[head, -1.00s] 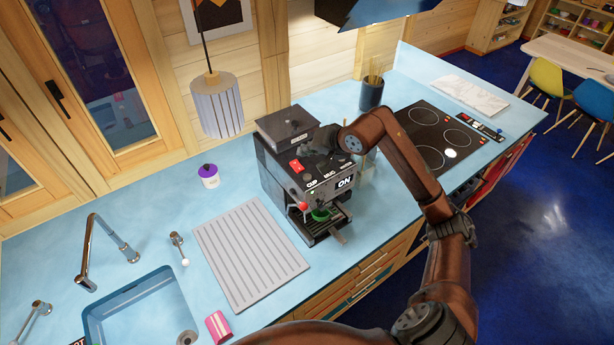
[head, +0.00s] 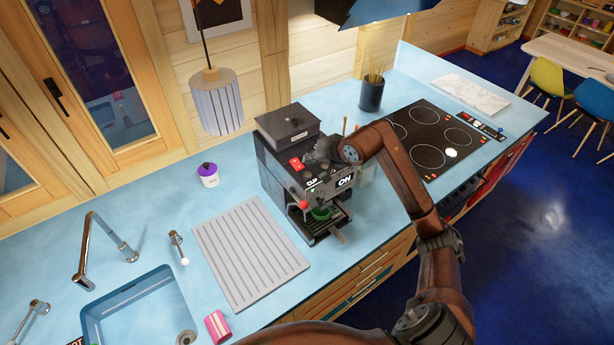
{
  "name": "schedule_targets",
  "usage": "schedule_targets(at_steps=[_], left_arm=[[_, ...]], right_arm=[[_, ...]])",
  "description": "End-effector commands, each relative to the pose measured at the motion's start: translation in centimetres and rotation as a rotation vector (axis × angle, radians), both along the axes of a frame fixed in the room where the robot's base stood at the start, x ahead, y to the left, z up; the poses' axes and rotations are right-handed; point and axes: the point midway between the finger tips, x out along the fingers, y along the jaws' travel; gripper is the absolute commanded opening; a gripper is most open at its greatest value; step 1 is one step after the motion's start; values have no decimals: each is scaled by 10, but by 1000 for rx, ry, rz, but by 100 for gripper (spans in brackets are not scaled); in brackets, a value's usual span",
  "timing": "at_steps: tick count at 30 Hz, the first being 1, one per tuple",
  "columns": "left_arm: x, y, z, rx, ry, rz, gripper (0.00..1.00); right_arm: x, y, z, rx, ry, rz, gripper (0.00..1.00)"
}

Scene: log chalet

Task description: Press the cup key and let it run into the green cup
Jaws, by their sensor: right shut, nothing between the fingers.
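The black coffee machine (head: 275,172) stands on the blue counter. Its front panel has a CUP label (head: 311,183) and an ON label (head: 345,181). The green cup (head: 320,213) sits on the drip tray under the spout, partly hidden by the machine. My right gripper (head: 315,163) is shut and empty, low over the panel's top edge just above the CUP label. It covers part of the panel. I cannot tell whether its fingertips touch a key. No flow into the cup can be made out. My left gripper is not in view.
A grey ribbed drainboard (head: 250,252) lies left of the machine, with a sink (head: 140,310) beyond. A utensil holder (head: 371,94) and cooktop (head: 428,140) are to the right.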

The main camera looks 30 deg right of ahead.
Motion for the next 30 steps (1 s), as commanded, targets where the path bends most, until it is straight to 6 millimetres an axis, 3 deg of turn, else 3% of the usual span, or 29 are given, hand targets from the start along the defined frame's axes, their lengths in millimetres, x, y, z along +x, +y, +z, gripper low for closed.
schedule_targets(at_steps=[3, 9, 30], left_arm=[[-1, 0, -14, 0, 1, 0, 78], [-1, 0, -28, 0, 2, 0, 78], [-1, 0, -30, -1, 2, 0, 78]], right_arm=[[0, -1, -19, -4, -1, 0, 0], [0, -1, -33, -3, 2, 0, 0], [0, 0, -34, -1, 1, -1, 0]])
